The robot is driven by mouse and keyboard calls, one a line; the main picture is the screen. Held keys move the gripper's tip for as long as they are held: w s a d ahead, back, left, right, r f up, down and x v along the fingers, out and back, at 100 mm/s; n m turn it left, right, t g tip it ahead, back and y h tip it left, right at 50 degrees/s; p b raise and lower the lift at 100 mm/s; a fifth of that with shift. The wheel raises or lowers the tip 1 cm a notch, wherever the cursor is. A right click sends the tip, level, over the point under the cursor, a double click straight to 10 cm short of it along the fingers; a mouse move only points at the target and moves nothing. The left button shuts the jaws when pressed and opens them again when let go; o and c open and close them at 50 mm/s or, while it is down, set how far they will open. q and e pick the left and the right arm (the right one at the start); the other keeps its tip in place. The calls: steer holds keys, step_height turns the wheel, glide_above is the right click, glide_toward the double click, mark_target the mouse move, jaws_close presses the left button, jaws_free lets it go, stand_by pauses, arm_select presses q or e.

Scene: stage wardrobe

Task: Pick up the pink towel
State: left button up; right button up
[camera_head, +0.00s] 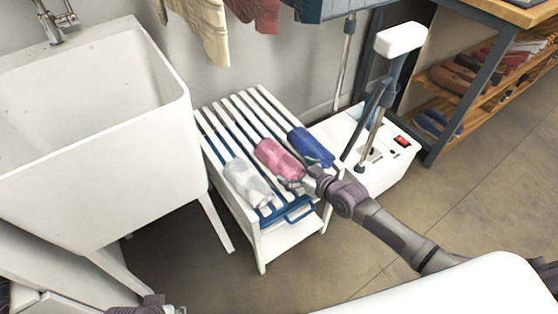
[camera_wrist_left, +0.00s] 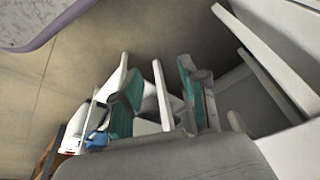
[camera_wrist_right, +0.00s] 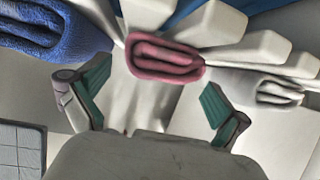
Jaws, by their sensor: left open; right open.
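The pink towel (camera_head: 278,159) is rolled up and lies on the white slatted bench, between a white rolled towel (camera_head: 246,182) and a blue rolled towel (camera_head: 310,146). My right gripper (camera_head: 291,183) is at the near end of the pink towel. In the right wrist view the pink towel's rolled end (camera_wrist_right: 165,60) shows ahead of the open right gripper (camera_wrist_right: 155,95), centred between its fingers, with nothing held. My left gripper (camera_head: 175,310) is at the bottom edge of the head view, far from the towels. In the left wrist view the left gripper (camera_wrist_left: 160,95) is open and empty.
The slatted bench (camera_head: 215,128) has a blue handle-like frame (camera_head: 298,211) at its near side. A white sink (camera_head: 150,150) stands to its left. A white machine with a post (camera_head: 385,165) stands to its right. Garments (camera_head: 205,30) hang above.

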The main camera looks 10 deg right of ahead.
mark_target(288, 166)
steer(key=b+x, duration=0.1)
steer(key=x, duration=0.2)
steer(key=shift+w+f, duration=0.15)
steer(key=shift+w+a, duration=0.15)
arm_select(q)
steer(key=v, duration=0.4)
steer(key=shift+w+r, duration=0.15)
steer(key=shift+r, duration=0.1)
arm_select(e)
steer(key=shift+c, duration=0.3)
steer(key=c, duration=1)
